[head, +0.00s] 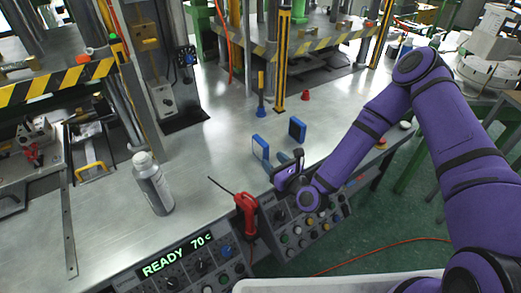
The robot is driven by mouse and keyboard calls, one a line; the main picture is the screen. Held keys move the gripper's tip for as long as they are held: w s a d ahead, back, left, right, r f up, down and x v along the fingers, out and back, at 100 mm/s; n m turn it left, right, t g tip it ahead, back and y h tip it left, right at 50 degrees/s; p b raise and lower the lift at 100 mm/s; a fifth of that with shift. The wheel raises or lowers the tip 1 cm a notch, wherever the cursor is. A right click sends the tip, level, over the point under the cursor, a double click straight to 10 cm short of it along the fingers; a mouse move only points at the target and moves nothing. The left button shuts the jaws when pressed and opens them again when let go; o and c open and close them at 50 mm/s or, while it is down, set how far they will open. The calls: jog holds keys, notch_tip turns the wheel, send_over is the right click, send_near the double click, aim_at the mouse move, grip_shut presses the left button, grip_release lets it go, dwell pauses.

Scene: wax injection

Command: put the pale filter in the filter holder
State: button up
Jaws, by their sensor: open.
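My gripper (279,139) is at the end of my purple arm, over the front part of the metal worktop. Its two blue fingertips are apart, with nothing visible between them. I cannot pick out the pale filter with certainty in the head view. I cannot make out the filter holder for certain either.
A grey bottle (152,185) and a red tool with a thin spout (246,212) stand near the worktop's front edge. Control panels (190,265) line that edge. A small red cone (304,95) stands behind my gripper. Presses with striped guards (62,82) rise behind. The middle worktop (215,130) is clear.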

aim_at(267, 154)
jog(key=shift+x, duration=3.25)
jog(key=shift+d, duration=0.1)
grip_shut()
